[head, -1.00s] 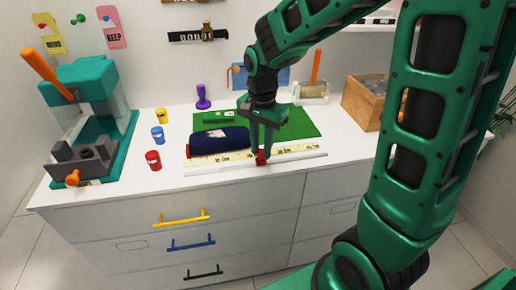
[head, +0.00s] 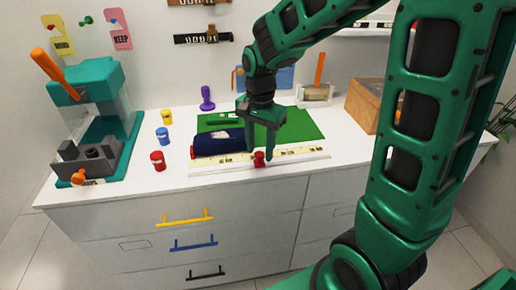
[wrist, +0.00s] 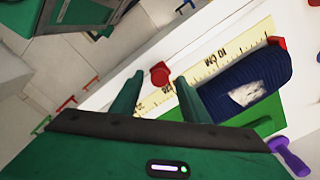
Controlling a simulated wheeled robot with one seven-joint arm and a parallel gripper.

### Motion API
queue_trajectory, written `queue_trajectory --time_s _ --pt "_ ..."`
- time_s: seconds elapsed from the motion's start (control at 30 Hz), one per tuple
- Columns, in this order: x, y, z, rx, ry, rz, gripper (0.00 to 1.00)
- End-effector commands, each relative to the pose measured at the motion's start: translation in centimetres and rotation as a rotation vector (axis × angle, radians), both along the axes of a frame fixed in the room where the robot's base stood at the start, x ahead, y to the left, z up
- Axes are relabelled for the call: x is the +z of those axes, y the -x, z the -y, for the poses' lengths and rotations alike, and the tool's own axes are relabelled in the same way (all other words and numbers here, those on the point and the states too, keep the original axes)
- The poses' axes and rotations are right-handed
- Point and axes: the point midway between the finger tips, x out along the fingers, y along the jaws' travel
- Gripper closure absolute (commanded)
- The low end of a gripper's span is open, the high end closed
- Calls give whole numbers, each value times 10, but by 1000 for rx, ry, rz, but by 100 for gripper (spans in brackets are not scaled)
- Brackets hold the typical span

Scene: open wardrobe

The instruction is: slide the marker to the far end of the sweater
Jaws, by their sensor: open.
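The red marker (head: 259,159) is a small knob on a cream ruler strip (head: 228,157) along the front of the counter. It also shows in the wrist view (wrist: 160,74). My gripper (head: 261,153) is open and low over the strip. In the wrist view its two fingertips (wrist: 158,82) lie on either side of the marker, with gaps; I cannot tell that either touches it. The sweater is a dark navy knitted roll (head: 222,141) with a pale patch, lying behind the strip, left of the marker. It also shows in the wrist view (wrist: 252,85).
A red block (head: 192,152) sits at the strip's left end by the sweater. A green mat (head: 298,124) lies behind. Red, blue and yellow small jars and a teal press (head: 95,78) stand left. A wooden box (head: 368,103) stands right. The counter's front edge is close.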

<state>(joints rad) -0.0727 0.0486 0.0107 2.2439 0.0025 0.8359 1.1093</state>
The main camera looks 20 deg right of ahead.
Motion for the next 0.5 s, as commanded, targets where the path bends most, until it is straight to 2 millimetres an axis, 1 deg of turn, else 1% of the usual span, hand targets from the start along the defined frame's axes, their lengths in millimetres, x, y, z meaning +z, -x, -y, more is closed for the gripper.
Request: queue_trajectory --time_s 0.17,0.4,0.5 --pt "26 -1 0 0 0 4 58" --pt "71 -2 0 0 0 4 58" --pt "85 -2 0 0 0 4 58"
